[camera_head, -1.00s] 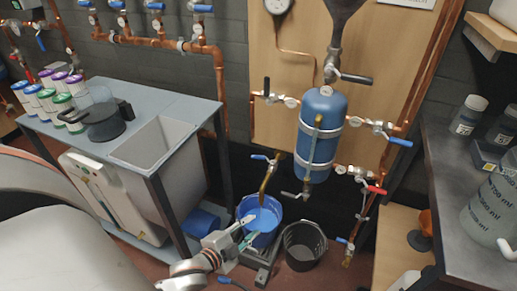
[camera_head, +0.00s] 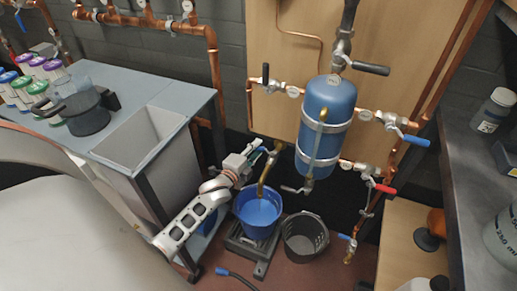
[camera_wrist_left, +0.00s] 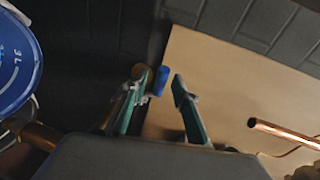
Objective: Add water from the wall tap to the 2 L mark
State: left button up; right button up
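The wall tap (camera_head: 266,172) has a brass spout that points down over a blue bucket (camera_head: 258,213). The bucket stands upright on a dark grey platform (camera_head: 262,268); I cannot tell its water level. Its side with a 3L mark shows in the left wrist view (camera_wrist_left: 14,62). My left gripper (camera_head: 265,150) is beside the top of the tap, above and behind the bucket. In the left wrist view my left gripper (camera_wrist_left: 158,90) is open, with a blue handle (camera_wrist_left: 160,80) showing between its fingertips. Contact cannot be seen. My right gripper is out of view.
A blue tank (camera_head: 326,125) with pipes and valves hangs on the wooden board. A grey bench with a sink (camera_head: 140,138) is at left, a dark shelf (camera_head: 462,170) at right. A blue-ended cable (camera_head: 228,273) lies on the floor.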

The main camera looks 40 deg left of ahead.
pick_arm(q)
jog(key=shift+w+a+f, duration=0.1)
jog(key=shift+w+a, duration=0.05)
jog(key=shift+w, duration=0.45)
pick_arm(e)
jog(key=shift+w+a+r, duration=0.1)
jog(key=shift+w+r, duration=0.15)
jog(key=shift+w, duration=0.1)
pick_arm(q)
grip_shut()
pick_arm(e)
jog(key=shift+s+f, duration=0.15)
pick_arm(q)
jog(key=shift+w, duration=0.1)
jog(key=shift+w+r+m+h, duration=0.1)
jog(key=shift+r+m+h, duration=0.15)
jog(key=shift+h, duration=0.25)
jog(key=shift+w+a+f+m+h, duration=0.1)
jog(key=shift+m+h, duration=0.25)
jog(key=shift+h, duration=0.05)
jog(key=shift+f, duration=0.1)
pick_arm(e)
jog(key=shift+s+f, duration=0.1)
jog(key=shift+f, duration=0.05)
